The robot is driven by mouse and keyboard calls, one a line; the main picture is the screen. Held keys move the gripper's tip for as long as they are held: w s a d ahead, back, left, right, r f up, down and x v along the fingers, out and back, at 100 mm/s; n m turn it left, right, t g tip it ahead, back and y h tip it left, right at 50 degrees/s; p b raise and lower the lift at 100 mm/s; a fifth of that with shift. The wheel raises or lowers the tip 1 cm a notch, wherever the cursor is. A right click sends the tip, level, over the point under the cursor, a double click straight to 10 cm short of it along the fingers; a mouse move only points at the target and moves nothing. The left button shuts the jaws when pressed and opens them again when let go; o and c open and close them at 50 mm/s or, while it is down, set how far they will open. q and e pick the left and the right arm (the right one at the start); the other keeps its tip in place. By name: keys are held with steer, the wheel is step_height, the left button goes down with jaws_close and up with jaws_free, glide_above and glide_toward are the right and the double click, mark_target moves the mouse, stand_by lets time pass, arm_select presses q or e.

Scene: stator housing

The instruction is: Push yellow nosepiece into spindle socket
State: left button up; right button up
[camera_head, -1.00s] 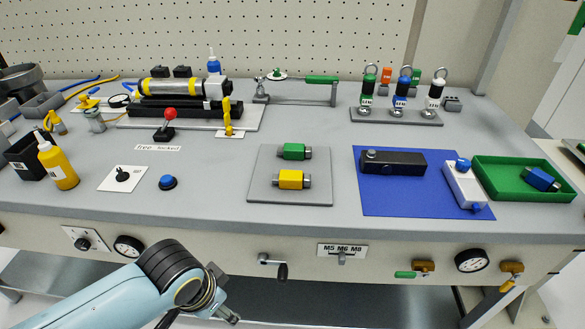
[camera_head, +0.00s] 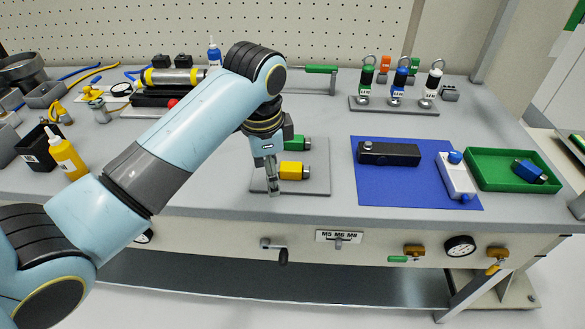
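The yellow nosepiece (camera_head: 293,171) lies on a grey plate (camera_head: 318,181), with a metal end on its right. My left gripper (camera_head: 274,190) points down over the plate at the nosepiece's left end. Its fingers overlap that end in the picture; I cannot tell whether they touch it or how far they are apart. A black tool body (camera_head: 395,154) lies on the blue mat (camera_head: 410,190); it may be the spindle, but no socket opening can be made out. My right gripper is out of view.
A green nosepiece (camera_head: 296,143) lies just behind the yellow one. A white device (camera_head: 456,177) with blue ends sits on the mat's right side. A green tray (camera_head: 506,183) holds a blue nosepiece (camera_head: 528,170). The front of the blue mat is clear.

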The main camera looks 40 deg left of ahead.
arm_select(q)
steer(key=w+a+r+m+g, duration=0.1)
steer(key=w+r+m, duration=0.35)
steer(key=w, duration=0.45)
glide_above(292, 166)
steer(key=shift+n+h, duration=0.25)
steer(key=shift+h, duration=0.05)
step_height(292, 166, down, 5)
steer(key=shift+w+a, duration=0.1)
steer(key=f, duration=0.5)
steer(key=shift+d+p, duration=0.2)
steer(key=shift+p, duration=0.1)
steer(key=shift+c, duration=0.3)
jaws_close()
